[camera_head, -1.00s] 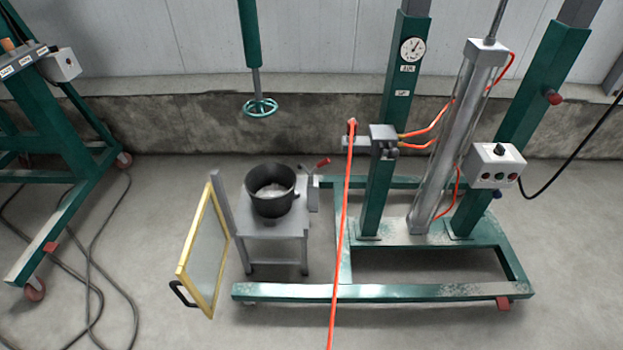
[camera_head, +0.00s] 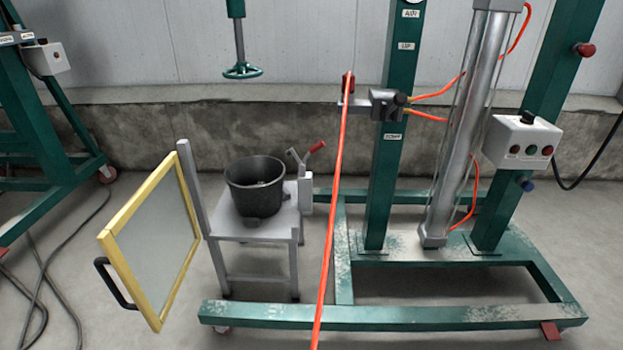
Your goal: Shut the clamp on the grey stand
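The clamp (camera_head: 306,157) has a red-tipped lever that slants up to the right. I cannot tell for sure whether the clamp is open or shut. A dark pot (camera_head: 255,187) stands upright on the stand, beside the clamp. The yellow-framed door (camera_head: 152,248) with a black handle stands swung out at the stand's left side. My gripper is not in view.
A green frame (camera_head: 390,318) with a control box (camera_head: 522,141) stands at the right. An orange hose (camera_head: 333,210) hangs in front of it, right of the clamp. A green stirrer (camera_head: 242,70) hangs above the pot. Cables (camera_head: 40,290) lie on the left floor.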

